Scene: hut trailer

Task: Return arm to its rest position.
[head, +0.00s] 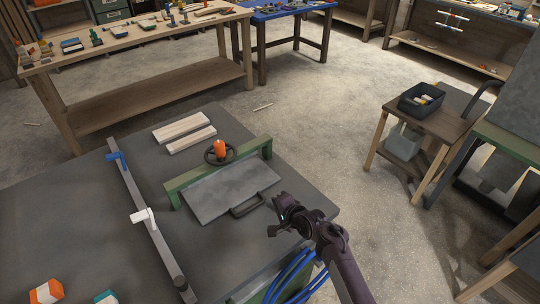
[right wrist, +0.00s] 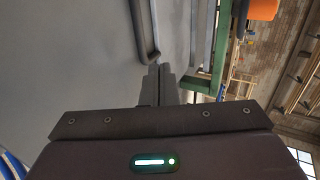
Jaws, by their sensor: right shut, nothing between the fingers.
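My right arm comes in from the lower right of the head view. Its dark gripper (head: 277,215) is over the right part of the dark grey table, just right of a grey panel's handle (head: 248,206). The fingers (right wrist: 160,84) are together and empty in the right wrist view. The handle also shows there as a grey bar (right wrist: 146,30), just beyond the fingertips; I cannot tell whether they touch it. My left gripper is not in view.
The grey panel (head: 222,192) lies by a green frame (head: 180,184). Pale boards (head: 180,127) and a long bar with clamps (head: 139,195) lie on the table (head: 85,220). Floor (head: 320,130) beyond is mostly clear.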

